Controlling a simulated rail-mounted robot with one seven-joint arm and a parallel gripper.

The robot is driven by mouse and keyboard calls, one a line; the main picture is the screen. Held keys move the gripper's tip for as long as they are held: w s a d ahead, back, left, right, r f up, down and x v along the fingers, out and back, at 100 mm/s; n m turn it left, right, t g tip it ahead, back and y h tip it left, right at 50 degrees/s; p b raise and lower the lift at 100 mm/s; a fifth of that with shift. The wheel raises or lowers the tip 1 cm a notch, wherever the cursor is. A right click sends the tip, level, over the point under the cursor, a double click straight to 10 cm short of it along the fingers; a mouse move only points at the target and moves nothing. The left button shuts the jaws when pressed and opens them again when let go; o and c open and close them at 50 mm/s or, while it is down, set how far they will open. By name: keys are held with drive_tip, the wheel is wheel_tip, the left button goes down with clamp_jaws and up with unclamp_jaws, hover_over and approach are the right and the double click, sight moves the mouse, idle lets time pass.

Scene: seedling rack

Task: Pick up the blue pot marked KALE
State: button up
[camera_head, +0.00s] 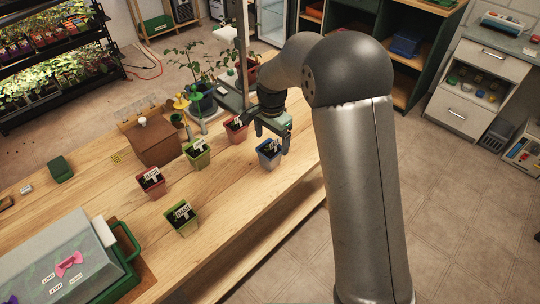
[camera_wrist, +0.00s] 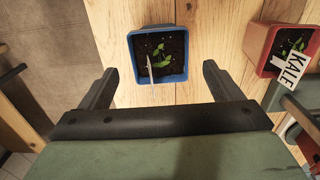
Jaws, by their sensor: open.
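The blue pot (camera_head: 268,158) stands on the wooden bench near its right edge. In the wrist view the blue pot (camera_wrist: 184,72) holds dark soil and a small seedling. Its white label is edge-on there, and its word is too small to read in the head view. My gripper (camera_head: 274,136) is open and empty, close to the blue pot. In the wrist view my gripper (camera_wrist: 160,71) has its two fingertips spread a little wider than the pot, which lies mostly just beyond them. A red pot (camera_wrist: 257,50) at the right of that view carries a label reading KALE.
On the bench (camera_head: 235,190) stand a red pot (camera_head: 236,134), a green pot (camera_head: 201,160), another red pot (camera_head: 154,190) and another green pot (camera_head: 186,226). A brown box (camera_head: 155,147) and a lidded case (camera_head: 65,262) lie left. The bench front is clear.

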sight(270, 150)
wheel_tip(270, 150, down, 5)
drive_tip(key=shift+s+a+r+p, duration=0.1)
drive_tip(key=shift+s+a+p, duration=0.05)
drive_tip(key=shift+p, duration=0.35)
drive_tip(key=c, duration=1.1)
drive_tip(key=shift+c, duration=0.2)
drive_tip(key=shift+r, duration=0.15)
